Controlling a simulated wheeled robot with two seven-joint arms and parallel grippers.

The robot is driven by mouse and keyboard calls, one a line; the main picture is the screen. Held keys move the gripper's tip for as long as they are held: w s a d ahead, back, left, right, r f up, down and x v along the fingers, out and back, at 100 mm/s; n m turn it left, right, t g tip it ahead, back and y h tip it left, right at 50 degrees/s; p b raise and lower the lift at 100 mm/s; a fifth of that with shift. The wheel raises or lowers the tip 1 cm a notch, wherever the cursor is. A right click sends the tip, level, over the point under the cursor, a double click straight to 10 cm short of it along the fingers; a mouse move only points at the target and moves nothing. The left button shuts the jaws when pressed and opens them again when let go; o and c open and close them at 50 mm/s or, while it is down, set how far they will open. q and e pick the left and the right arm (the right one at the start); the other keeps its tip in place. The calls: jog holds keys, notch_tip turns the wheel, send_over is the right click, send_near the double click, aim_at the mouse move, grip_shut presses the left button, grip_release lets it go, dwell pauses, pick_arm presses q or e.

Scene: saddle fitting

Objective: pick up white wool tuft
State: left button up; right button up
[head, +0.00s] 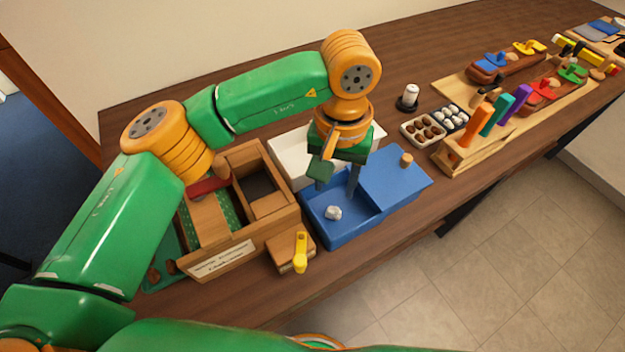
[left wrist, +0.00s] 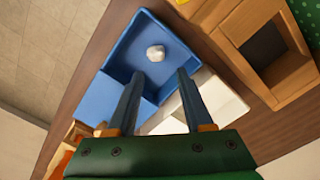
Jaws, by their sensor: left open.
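The white wool tuft (head: 333,212) lies on the floor of the open blue tray (head: 345,232), near its middle left. In the left wrist view the tuft (left wrist: 155,52) sits beyond the fingertips, toward the far side of the tray (left wrist: 122,62). My left gripper (head: 337,188) is above the tray, pointing down, with its fingers apart and nothing between them. In the left wrist view the left gripper (left wrist: 160,78) has a clear gap between its fingertips. The tuft is not touched by either finger. My right gripper is not seen.
A wooden box (head: 285,226) with compartments stands left of the tray. A white bin (head: 290,160) is behind it. A small wooden block with a yellow handle (head: 300,252) is at the front. A rack of coloured handles (head: 470,150) and small egg-like trays stand to the right.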

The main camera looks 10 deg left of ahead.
aim_at(334, 209)
pick_arm(q)
jog(key=shift+f, duration=0.35)
jog(key=shift+s+d+f+p, duration=0.15)
jog(key=shift+s+f+p, duration=0.2)
jog(key=shift+f+p, duration=0.25)
jog(key=shift+s+d+f+p, duration=0.1)
jog(key=shift+s+f+p, duration=0.25)
jog(key=shift+f+p, duration=0.25)
notch_tip(334, 209, down, 3)
jog(key=shift+s+r+p, duration=0.1)
jog(key=shift+p, duration=0.2)
jog(key=shift+w+a+f, duration=0.1)
jog(key=shift+w+f, duration=0.15)
jog(key=shift+f, duration=0.15)
jog(key=c, duration=0.8)
grip_shut()
